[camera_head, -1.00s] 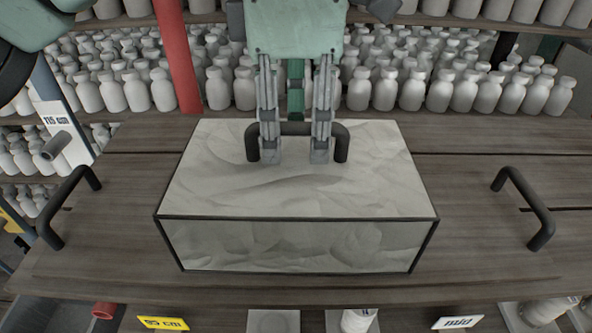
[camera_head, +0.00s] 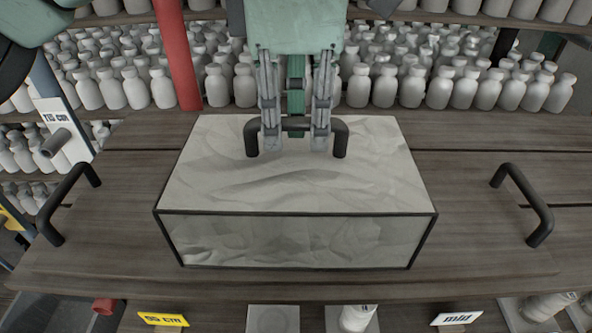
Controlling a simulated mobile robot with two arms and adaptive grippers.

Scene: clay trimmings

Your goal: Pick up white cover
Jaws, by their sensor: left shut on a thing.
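The white cover (camera_head: 290,185) is a box with a marbled, clay-like surface and dark edges, in the middle of the head view. A black bar handle (camera_head: 340,140) stands on its top. My left gripper (camera_head: 295,140) comes down from the top of the picture and is shut on this handle, its two fingers over the bar's middle. The cover's underside is hidden, so I cannot tell whether it touches the wooden board (camera_head: 110,225). My right gripper is not in view.
The board has a black handle at its left (camera_head: 68,203) and another at its right (camera_head: 523,205). Many white bottles (camera_head: 440,88) crowd the shelf behind. A red post (camera_head: 176,55) stands behind the cover's left. Yellow and white labels show below the front edge.

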